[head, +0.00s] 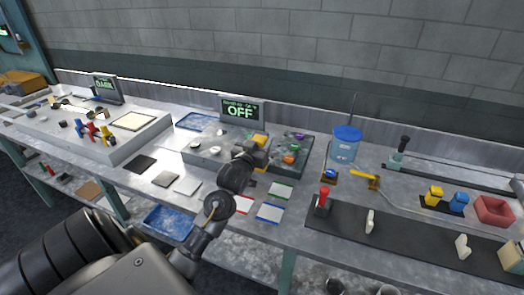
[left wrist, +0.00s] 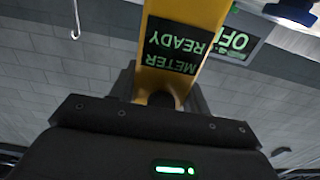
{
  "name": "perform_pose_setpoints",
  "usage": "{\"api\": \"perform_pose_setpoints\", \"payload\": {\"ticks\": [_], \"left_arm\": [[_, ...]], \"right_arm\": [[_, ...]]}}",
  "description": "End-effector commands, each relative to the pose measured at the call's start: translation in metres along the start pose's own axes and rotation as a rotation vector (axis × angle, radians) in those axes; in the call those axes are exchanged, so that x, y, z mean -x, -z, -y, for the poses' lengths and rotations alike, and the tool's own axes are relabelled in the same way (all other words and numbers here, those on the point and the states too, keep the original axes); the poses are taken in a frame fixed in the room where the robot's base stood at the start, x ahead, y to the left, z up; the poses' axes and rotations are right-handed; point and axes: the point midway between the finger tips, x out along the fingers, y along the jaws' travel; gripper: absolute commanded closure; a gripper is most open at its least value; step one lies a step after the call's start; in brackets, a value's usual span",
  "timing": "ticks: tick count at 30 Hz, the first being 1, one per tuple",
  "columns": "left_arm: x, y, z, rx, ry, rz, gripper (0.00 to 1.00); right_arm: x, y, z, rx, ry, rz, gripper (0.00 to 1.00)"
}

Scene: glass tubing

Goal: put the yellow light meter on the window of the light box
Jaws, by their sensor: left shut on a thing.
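The yellow light meter (head: 261,143) is at the tip of my left gripper (head: 250,157), over the middle grey station in the head view. In the left wrist view the meter (left wrist: 190,25) rises from between the jaws, and its dark screen reads "METER READY". My left gripper (left wrist: 160,98) is shut on it. A pale, framed square panel (head: 134,121), which looks like the light box window, lies bare on top of the left grey box (head: 120,146). The gripper is well to the right of this panel. My right gripper is not in view.
A display reading "OFF" (head: 240,110) stands behind the middle station. A smaller display (head: 106,88) stands behind the left box. Coloured clips (head: 92,131) stand along the left box's front. Flat square plates (head: 165,179) lie on the bench. A blue-lidded tub (head: 345,146) stands right.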

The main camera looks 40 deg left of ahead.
Motion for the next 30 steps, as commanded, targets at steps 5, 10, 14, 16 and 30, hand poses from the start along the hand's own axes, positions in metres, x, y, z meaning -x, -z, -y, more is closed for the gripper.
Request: {"api": "perform_pose_setpoints", "payload": {"ticks": [5,10,14,16,30], "left_arm": [[-0.007,-0.008,-0.002,0.000,0.000,-0.001,0.80],[-0.012,-0.014,-0.004,0.001,-0.001,0.001,0.80],[-0.012,-0.032,-0.004,0.000,0.000,0.002,0.80],[-0.012,-0.040,-0.004,0.000,0.000,0.001,0.80],[-0.012,-0.048,-0.004,0.000,0.000,0.000,0.48]], "right_arm": [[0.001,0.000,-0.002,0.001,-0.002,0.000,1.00],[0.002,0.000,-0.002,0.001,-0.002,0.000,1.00],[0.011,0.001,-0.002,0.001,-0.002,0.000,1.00],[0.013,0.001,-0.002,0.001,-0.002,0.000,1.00],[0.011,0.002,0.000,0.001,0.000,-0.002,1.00]]}}
